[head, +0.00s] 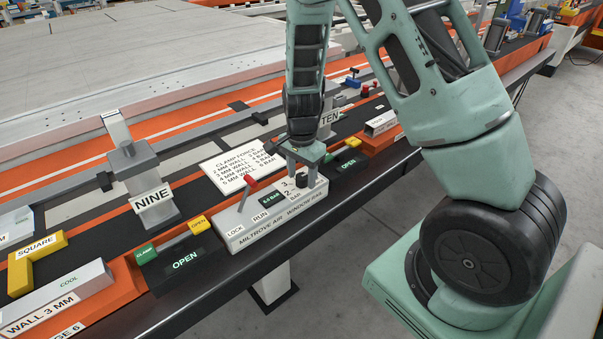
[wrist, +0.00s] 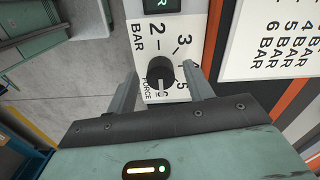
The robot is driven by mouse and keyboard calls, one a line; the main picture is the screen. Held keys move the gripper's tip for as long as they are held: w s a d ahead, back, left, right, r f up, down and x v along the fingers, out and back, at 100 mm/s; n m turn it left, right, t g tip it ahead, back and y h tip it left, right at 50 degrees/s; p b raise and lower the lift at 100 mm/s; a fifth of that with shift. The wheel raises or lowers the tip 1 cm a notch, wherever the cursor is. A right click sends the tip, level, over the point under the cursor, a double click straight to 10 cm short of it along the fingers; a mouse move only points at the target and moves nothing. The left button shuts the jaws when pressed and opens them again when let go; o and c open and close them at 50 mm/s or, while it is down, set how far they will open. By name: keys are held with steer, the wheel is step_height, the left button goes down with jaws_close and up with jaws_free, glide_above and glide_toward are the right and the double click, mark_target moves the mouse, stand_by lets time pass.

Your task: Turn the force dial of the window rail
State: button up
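The black force dial (wrist: 161,73) sits on a white panel in the wrist view, ringed by marks from 2 to 6 and the words FORCE and BAR. A pale pointer line on it faces the lower part of the scale; its exact mark is unclear. My gripper (wrist: 160,91) is open, with one finger on each side of the dial and visible gaps. In the head view my gripper (head: 305,168) is over the right end of the window rail box (head: 262,228) and mostly hides the dial. The box also has a red-tipped lever (head: 248,187) and a small display (head: 270,198) with green digits.
A clamp force chart (head: 236,170) stands behind the box, partly covered by my arm. A wall 3 mm profile (head: 60,300) lies front left. The bench edge drops to floor.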

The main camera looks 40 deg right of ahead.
steer(key=c, duration=0.9)
steer(key=shift+o, duration=0.2)
steer(key=shift+n, duration=0.4)
steer(key=n, duration=0.3)
steer(key=shift+r+n, duration=0.1)
steer(key=shift+n, duration=0.3)
steer(key=n+p, duration=0.1)
steer(key=n, duration=0.3)
steer(key=n+p, duration=0.1)
steer(key=n, duration=0.4)
steer(key=shift+d+n+p, duration=0.1)
steer(key=shift+n+p, duration=0.3)
steer(key=shift+n, duration=1.6)
